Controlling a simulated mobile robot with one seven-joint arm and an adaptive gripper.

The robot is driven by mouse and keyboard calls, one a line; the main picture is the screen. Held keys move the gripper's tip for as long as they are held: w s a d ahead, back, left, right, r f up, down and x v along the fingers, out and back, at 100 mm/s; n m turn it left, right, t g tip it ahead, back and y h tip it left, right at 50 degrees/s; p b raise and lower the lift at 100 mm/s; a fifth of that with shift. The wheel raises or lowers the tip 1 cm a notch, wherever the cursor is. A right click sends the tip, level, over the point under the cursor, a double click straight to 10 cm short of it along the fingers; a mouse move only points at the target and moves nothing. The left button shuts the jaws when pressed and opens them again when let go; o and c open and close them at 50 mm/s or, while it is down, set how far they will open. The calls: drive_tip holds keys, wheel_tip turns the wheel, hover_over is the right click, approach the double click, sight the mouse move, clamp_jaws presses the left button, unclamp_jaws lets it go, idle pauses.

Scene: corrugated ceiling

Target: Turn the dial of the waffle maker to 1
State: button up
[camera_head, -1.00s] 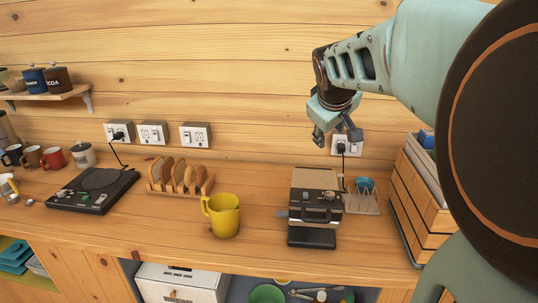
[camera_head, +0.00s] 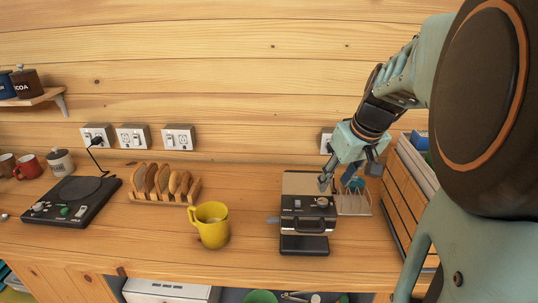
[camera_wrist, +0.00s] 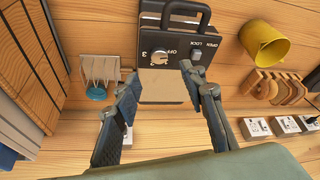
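My gripper (camera_head: 327,183) is above the back right of the waffle maker, pointing down. In the wrist view its two fingers (camera_wrist: 160,78) are spread apart with nothing between them. The dial lies just ahead of the fingertips, and I see no contact.
A small lever by "OPEN LOCK" (camera_wrist: 197,56) sits beside the dial. A yellow pitcher (camera_head: 211,225) stands left of the waffle maker. A wire rack (camera_head: 354,200) and a wooden crate (camera_head: 398,205) are close on the right. A toast rack (camera_head: 165,197) is further left.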

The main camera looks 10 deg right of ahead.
sight(323, 200)
drive_tip(key=x, duration=0.9)
drive_tip(key=shift+d+p, duration=0.1)
drive_tip(key=shift+p, duration=0.25)
drive_tip(key=shift+c, duration=0.4)
clamp_jaws()
